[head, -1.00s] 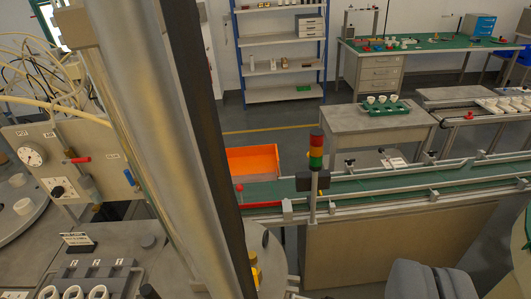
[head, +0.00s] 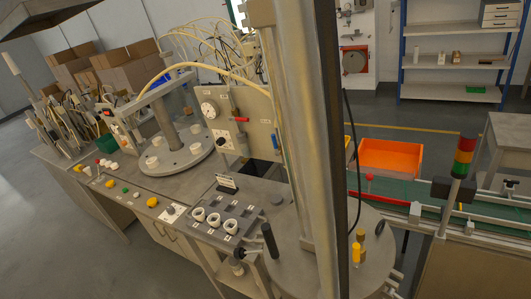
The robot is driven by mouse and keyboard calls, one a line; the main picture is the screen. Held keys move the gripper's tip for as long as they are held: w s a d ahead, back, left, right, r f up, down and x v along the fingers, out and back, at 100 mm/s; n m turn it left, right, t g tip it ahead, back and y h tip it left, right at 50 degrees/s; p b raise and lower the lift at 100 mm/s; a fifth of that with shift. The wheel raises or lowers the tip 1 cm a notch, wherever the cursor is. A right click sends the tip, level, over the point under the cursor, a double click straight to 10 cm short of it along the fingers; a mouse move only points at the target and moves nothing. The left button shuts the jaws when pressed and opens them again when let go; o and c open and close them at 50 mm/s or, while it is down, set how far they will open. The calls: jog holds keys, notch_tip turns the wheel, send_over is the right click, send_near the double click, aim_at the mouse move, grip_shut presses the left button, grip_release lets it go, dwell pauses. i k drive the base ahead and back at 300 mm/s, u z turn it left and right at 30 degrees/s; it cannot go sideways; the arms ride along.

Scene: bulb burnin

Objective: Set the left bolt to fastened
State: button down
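I cannot make out for certain any part as the left bolt, nor whether one is fastened. An upright grey panel (head: 259,112) on the bench carries a round gauge, a red handle (head: 241,119), a dark knob (head: 222,139) and a blue handle (head: 276,141) at its right edge. In front of it a grey fixture (head: 227,222) holds three white rings, with small dark parts along its back. A black upright handle (head: 270,240) stands to its right. My gripper is not in view.
A tall metal column crosses the view and hides part of the bench. A round grey table (head: 375,250) with yellow parts stands right of it. A rotary station (head: 181,160) is at the left. An orange bin (head: 391,158) and conveyor lie behind at the right. Floor at lower left is clear.

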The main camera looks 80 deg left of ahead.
aim_at(240, 253)
jog(key=z, duration=0.25)
jog(key=k, duration=2.9)
jog(key=u, duration=1.15)
jog(key=i, duration=1.05)
jog(key=z, duration=0.1)
